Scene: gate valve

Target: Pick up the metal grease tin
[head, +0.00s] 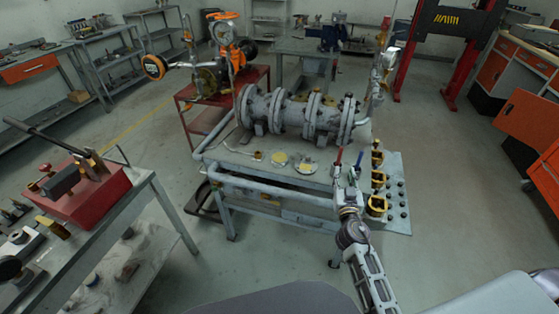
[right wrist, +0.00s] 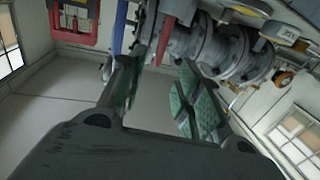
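Two small, shallow metal rounds with yellowish tops lie on the grey work table, one on the left (head: 279,158) and one on the right (head: 306,165). They look like a grease tin and its lid or a similar part; I cannot tell which is which. My right gripper (head: 348,190) is over the table's front right part, to the right of both rounds. In the right wrist view my right gripper (right wrist: 155,95) has its green-padded fingers spread with nothing between them. My left gripper is not in view.
A grey flanged valve assembly (head: 300,112) fills the table's back. Red (head: 338,160) and blue (head: 357,163) handles stand close to my right gripper. Yellow-and-black parts (head: 378,205) line the right edge. A bench with a red tool (head: 85,195) stands at left.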

